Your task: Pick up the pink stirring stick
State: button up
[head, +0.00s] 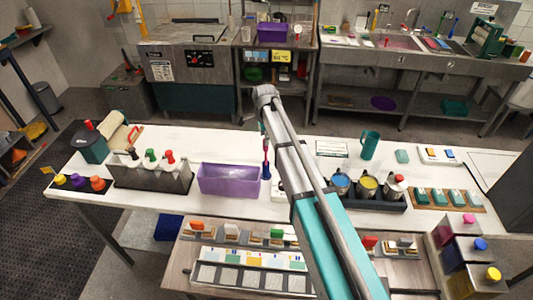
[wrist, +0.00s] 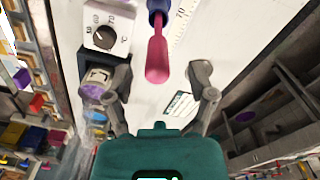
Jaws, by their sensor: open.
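The pink stirring stick (wrist: 157,52) shows in the wrist view at the upper middle, its rounded pink end toward me and its other end at a dark blue piece (wrist: 158,8). In the head view the stick (head: 266,144) is a small upright reddish-pink shape above a blue base (head: 266,171), just right of the purple bin. My gripper (wrist: 161,76) is open in the wrist view, one finger on each side below the stick's near end. No finger visibly touches the stick. In the head view my arm hides most of the gripper.
A white dial box (wrist: 106,26) is close left of the stick in the wrist view. On the white table are a purple bin (head: 228,181), a grey bottle rack (head: 150,178), a dark tray of pots (head: 387,202) and a teal mug (head: 370,145). Bare tabletop lies behind the bin.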

aim_at(266, 150)
jog(key=shift+f, duration=0.15)
jog(key=shift+s+d+f+b, duration=0.1)
jog(key=shift+d+f+b, duration=0.05)
jog(key=shift+f+b, duration=1.15)
jog(key=shift+d+f+b, duration=0.1)
jog(key=shift+f+b, duration=1.1)
jog(key=shift+b, duration=0.05)
grip_shut()
